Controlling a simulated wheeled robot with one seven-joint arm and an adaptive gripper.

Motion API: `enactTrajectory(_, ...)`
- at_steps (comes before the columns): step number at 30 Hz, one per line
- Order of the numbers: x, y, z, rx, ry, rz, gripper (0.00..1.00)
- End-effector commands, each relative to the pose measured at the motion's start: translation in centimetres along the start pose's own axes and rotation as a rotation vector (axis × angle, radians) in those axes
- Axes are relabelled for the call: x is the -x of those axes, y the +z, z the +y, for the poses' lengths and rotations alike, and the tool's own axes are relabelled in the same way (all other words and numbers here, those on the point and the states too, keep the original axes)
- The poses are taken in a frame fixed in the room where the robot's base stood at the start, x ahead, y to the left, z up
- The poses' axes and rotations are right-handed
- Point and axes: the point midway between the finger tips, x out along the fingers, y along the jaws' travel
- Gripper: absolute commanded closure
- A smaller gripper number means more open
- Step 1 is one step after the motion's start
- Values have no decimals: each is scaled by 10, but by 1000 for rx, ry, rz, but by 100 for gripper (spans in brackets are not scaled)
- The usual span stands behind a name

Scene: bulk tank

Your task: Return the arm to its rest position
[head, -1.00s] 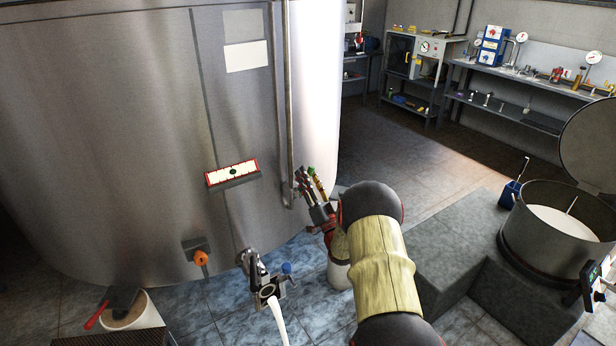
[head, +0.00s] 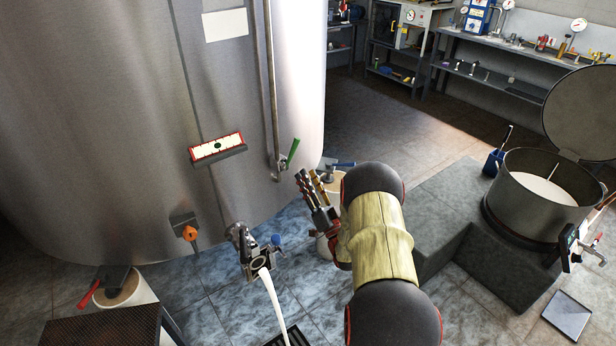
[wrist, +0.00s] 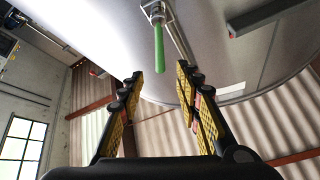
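My arm (head: 383,250) reaches in from the lower right in the head view, its gripper (head: 311,184) pointing up and left near the tank's lower side. In the wrist view my gripper (wrist: 158,80) has its two yellow-padded fingers apart, with nothing between them. A green lever (head: 293,152) at the foot of the vertical pipe on the steel tank (head: 110,130) stands just beyond the fingertips, apart from them. It also shows in the wrist view (wrist: 159,48), ahead of the fingers.
A tank outlet (head: 257,262) has a white stream or hose running down toward a floor grate (head: 288,338). A stepped grey block (head: 440,215) and an open round vessel (head: 540,200) stand at right. Floor behind is clear.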

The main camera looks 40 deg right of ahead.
Motion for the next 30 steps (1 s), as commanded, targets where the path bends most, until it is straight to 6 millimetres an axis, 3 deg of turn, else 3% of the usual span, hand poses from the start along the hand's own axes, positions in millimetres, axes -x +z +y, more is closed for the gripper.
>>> enactTrajectory(13, 0, 2, 2, 20, 7, -9, 66)
enactTrajectory(18, 6, 41, 34, 86, 121, -157, 66)
enactTrajectory(24, 61, 113, 94, 169, 380, -502, 66)
enactTrajectory(27, 88, 128, 114, 209, 488, -663, 66)
enactTrajectory(30, 111, 134, 120, 241, 577, -822, 66)
